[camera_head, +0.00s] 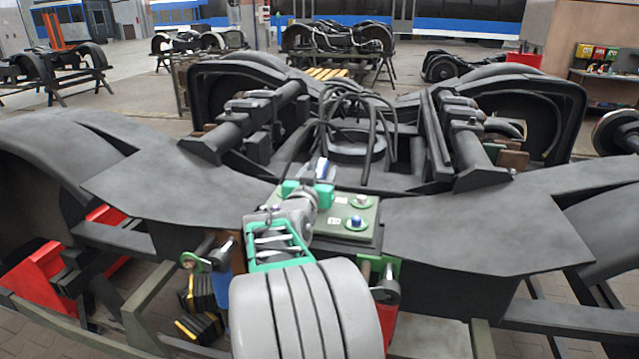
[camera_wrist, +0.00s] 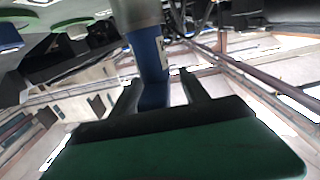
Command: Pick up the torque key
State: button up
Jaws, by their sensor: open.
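My gripper (camera_head: 316,184) is at the middle of the head view, over the near frame of the bogie and beside an olive plate. In the wrist view its two dark fingers (camera_wrist: 163,86) stand apart. A blue shaft with a grey upper part, seemingly the torque key (camera_wrist: 147,55), passes between or just beyond them; I cannot tell if they touch it. In the head view a small blue and silver piece (camera_head: 322,169), perhaps the same tool, shows just past the gripper. Its lower part is hidden by the gripper.
The olive plate (camera_head: 356,239) carries bolts on green washers, one with a blue head. The dark bogie frame (camera_head: 470,233) spreads wide on both sides, with cables (camera_head: 352,105) behind. A red part (camera_head: 38,279) is at lower left. More bogies stand on the workshop floor behind.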

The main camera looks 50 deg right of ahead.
jog(key=shift+c, duration=0.2)
grip_shut()
dwell(0.3)
dwell(0.8)
jog(key=shift+r, duration=0.1)
